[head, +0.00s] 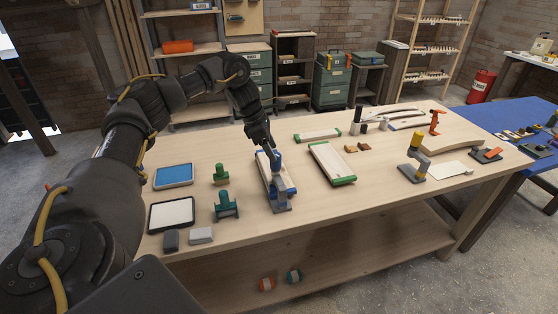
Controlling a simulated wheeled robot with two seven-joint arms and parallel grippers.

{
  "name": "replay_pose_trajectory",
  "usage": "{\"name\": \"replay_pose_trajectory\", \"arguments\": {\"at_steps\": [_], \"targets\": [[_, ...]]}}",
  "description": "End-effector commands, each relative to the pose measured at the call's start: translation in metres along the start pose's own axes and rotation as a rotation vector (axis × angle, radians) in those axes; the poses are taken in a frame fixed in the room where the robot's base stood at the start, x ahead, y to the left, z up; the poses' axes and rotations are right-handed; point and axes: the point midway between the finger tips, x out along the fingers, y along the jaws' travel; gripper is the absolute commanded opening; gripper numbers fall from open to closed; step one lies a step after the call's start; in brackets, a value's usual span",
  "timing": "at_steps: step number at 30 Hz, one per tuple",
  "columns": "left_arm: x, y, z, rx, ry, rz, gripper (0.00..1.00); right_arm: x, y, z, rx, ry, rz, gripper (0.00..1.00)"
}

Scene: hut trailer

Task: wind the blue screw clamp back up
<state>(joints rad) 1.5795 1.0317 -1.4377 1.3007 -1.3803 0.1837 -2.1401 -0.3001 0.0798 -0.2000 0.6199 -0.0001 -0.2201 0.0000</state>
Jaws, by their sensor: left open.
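The blue screw clamp (277,182) stands on the wooden workbench (370,205), with a blue upper part and a grey base near the front. A pale board with blue ends (264,172) lies at the clamp, passing behind it. My left gripper (270,150) reaches down from the left to the top of the clamp. It is open, with its fingertips close at the blue top; I cannot tell whether they touch it. The gripper hides part of the clamp's top. My right gripper is not in view.
Two green tools (226,206) and blue and white pads (174,175) lie left of the clamp. A board with green ends (331,162) lies to the right. A yellow-and-grey clamp (414,160) stands further right. The front middle of the bench is clear.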

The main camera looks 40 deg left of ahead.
Motion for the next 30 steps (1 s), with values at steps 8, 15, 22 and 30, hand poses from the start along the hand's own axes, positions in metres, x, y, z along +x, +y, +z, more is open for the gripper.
{"name": "replay_pose_trajectory", "arguments": {"at_steps": [8,15,22,30], "targets": [[0.041,-0.001,0.001,-0.001,0.001,-0.002,0.55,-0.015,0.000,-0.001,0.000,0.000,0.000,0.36],[0.054,0.000,0.001,-0.001,-0.001,0.000,0.55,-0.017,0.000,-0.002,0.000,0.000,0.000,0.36],[0.054,0.000,0.001,-0.001,-0.001,0.000,0.52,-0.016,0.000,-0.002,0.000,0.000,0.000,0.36],[0.054,0.000,0.001,-0.001,-0.001,-0.001,0.17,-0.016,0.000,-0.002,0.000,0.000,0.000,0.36]]}}
